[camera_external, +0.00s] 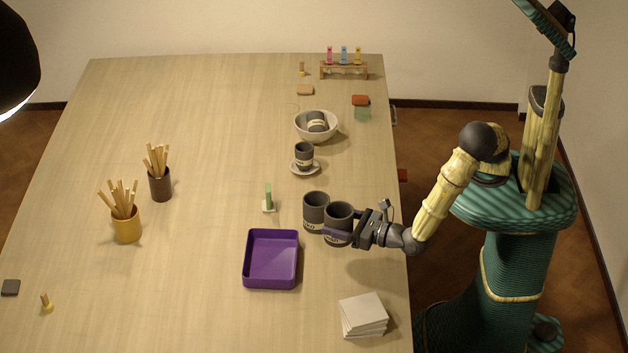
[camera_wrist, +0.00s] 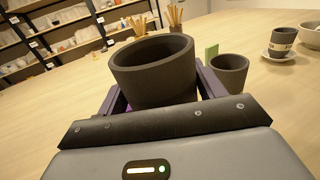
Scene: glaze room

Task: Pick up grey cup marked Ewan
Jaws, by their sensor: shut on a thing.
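My gripper (camera_external: 342,233) is shut on a dark grey cup (camera_external: 339,214), with one finger on either side of its body. The held cup is upright, and its pale label is partly covered by a finger, so I cannot read the full name. In the wrist view this cup (camera_wrist: 155,70) fills the space between the fingers and looks empty. I cannot tell whether its base touches the table. A second grey cup (camera_external: 316,207) with a pale label stands close behind it to the left; it also shows in the wrist view (camera_wrist: 229,76).
Another grey cup (camera_external: 304,154) stands on a saucer (camera_external: 293,169), and one lies in a white bowl (camera_external: 300,128). A purple tray (camera_external: 271,262) is left of my gripper, and white tiles (camera_external: 363,314) are in front. A green-topped piece (camera_external: 268,196) stands behind. The table's middle is clear.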

